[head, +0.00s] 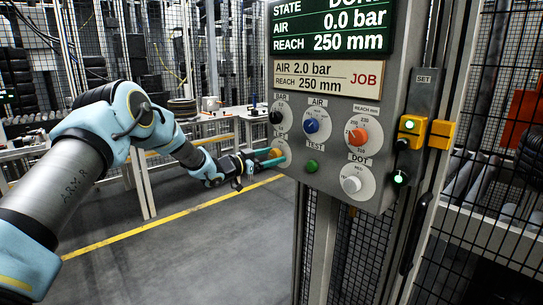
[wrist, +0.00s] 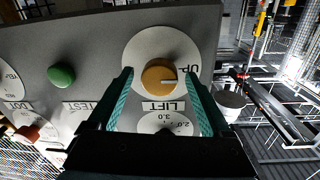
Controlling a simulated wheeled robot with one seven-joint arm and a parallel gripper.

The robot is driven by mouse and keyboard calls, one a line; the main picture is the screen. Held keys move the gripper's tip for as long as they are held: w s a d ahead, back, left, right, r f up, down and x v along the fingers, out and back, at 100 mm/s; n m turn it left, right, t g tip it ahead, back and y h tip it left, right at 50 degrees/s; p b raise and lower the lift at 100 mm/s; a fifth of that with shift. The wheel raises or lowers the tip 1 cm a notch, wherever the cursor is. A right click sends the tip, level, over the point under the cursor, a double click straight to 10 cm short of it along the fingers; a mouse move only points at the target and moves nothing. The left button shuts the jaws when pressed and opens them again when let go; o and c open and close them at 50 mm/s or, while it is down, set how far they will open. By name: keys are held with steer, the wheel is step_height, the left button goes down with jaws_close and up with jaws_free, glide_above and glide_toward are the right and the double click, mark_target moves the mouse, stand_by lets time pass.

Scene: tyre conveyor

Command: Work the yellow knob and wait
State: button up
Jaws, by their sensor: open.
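The yellow knob (wrist: 159,76) sits on a pale round dial labelled LIFT in the wrist view, which shows the panel upside down. Its white mark points right in that view, a little below the word UP. My gripper (wrist: 159,72) is open, with one teal finger on each side of the knob. I cannot tell whether the fingers touch it. In the head view the knob (head: 276,153) is small at the panel's lower left edge, and my gripper (head: 268,160) reaches it from the left.
The panel also carries a blue AIR knob (head: 311,125), an orange reach knob (head: 357,135), a white DOT knob (head: 352,184) and a green TEST button (head: 312,166). The screen (head: 330,27) reads air 0.0 bar, reach 250 mm. The job card (head: 326,78) reads 2.0 bar, 250 mm.

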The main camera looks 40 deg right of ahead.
jaws_close()
stand_by(0.6)
